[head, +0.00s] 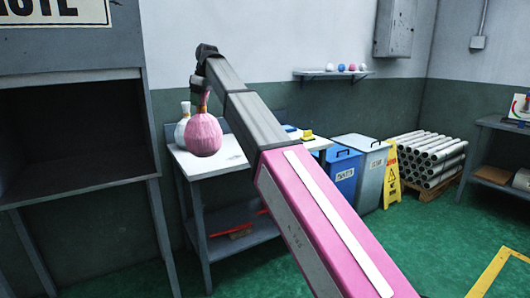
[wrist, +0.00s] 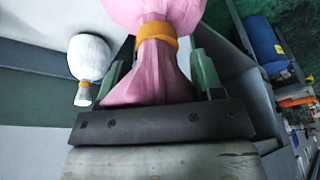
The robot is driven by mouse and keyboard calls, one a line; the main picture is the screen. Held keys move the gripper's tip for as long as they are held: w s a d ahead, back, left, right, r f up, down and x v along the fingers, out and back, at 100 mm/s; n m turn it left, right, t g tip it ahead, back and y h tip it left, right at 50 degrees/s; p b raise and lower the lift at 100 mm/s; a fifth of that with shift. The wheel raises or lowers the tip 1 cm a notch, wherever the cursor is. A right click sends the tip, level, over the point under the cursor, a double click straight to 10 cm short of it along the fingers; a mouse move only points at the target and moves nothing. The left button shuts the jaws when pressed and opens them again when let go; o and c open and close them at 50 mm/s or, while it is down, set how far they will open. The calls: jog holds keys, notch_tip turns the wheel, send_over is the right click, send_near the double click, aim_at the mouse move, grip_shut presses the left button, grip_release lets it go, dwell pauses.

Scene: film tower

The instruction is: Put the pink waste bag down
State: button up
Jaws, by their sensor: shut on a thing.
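The pink waste bag (head: 204,134) hangs upright from my gripper (head: 203,82), near the left end of a white-topped table (head: 228,152). In the head view I cannot tell whether its underside touches the table. In the wrist view the pink bag (wrist: 158,75) has an orange tie around its neck, and the green fingers of my gripper (wrist: 155,80) are shut on the gathered neck. A white bag (head: 183,124) stands on the table just left of and partly behind the pink one. It also shows in the wrist view (wrist: 88,58) with its own tie.
A dark open cabinet (head: 75,140) stands close on the left. Blue (head: 343,172) and grey (head: 368,160) lidded bins, a yellow floor sign (head: 391,175) and stacked tubes (head: 432,158) stand to the right. A wall shelf (head: 333,73) holds small balls. Green floor is open at right.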

jog(key=shift+s+d+f, duration=0.1)
jog(key=shift+s+d, duration=0.05)
jog(key=shift+s, duration=0.05)
jog(key=shift+w+d+f+m, duration=0.2)
jog(key=shift+d+f, duration=0.25)
jog(key=shift+w+d+f+m, duration=0.15)
jog(key=shift+d+f+m, duration=0.05)
jog(key=shift+d+f, duration=0.25)
jog(key=w+d+f+m+t+h, duration=0.1)
jog(key=d+f+m, duration=0.5)
jog(key=d+f, duration=1.2)
jog(key=s+d+f+m+t+h, duration=0.1)
jog(key=s+d+f+m, duration=0.3)
jog(key=d+f, duration=0.6)
jog(key=s+d+f+m+h, duration=0.1)
jog(key=s+d+f+m, duration=0.45)
jog(key=d, duration=0.85)
jog(key=s+r, duration=0.2)
jog(key=s, duration=0.4)
jog(key=shift+s+d+n, duration=0.3)
jog(key=shift+d+n, duration=0.15)
